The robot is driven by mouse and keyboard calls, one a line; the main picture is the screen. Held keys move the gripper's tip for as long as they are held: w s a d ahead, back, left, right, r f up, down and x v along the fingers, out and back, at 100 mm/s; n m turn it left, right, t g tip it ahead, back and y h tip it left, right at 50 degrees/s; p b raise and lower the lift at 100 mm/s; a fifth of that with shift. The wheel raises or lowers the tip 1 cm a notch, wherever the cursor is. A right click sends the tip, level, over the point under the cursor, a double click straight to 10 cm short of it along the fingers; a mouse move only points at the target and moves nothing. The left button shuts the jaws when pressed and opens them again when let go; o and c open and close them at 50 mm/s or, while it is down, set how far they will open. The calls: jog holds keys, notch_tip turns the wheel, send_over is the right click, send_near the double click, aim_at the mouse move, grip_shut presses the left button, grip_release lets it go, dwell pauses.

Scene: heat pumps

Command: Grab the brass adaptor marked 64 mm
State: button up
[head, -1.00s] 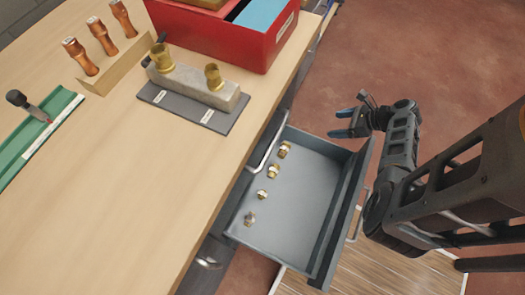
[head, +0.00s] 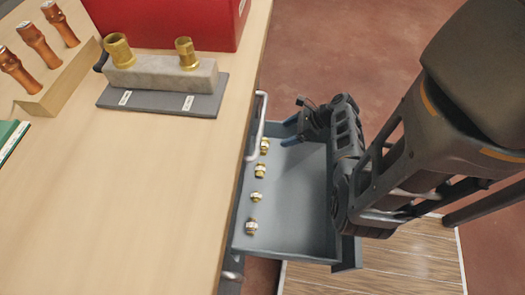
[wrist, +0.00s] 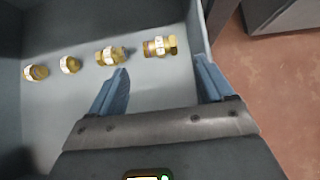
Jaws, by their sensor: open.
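Several small brass adaptors with white bands lie in a row in the open grey drawer (head: 300,190). In the wrist view they are a far-left one (wrist: 35,72), a second (wrist: 69,64), a third (wrist: 111,55) and a rightmost one (wrist: 160,46). The markings are too small to read, so I cannot tell which is 64 mm. My gripper (head: 290,142), with blue fingers, is open and empty over the far end of the drawer. In the wrist view the rightmost adaptor lies just beyond the gap between its fingertips (wrist: 161,66).
On the wooden bench (head: 150,200), two larger brass fittings (head: 117,50) (head: 186,53) stand on a stone block on a grey labelled mat (head: 160,102). A red box (head: 165,20) and copper-coloured tools in a wooden rack (head: 60,90) are behind and left. Drawer walls surround the adaptors.

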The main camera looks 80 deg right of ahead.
aim_at(264, 144)
jog(key=b+x, duration=0.1)
jog(key=x, duration=0.3)
jog(key=b+x, duration=0.1)
jog(key=x, duration=0.3)
jog(key=b+x, duration=0.2)
jog(key=x, duration=0.3)
jog(key=shift+s+a+f, duration=0.2)
jog(key=shift+s+f, duration=0.05)
jog(key=shift+s, duration=0.1)
jog(key=shift+c, duration=0.4)
jog(key=c, duration=0.8)
jog(key=shift+r, duration=0.15)
jog(key=shift+c, duration=0.2)
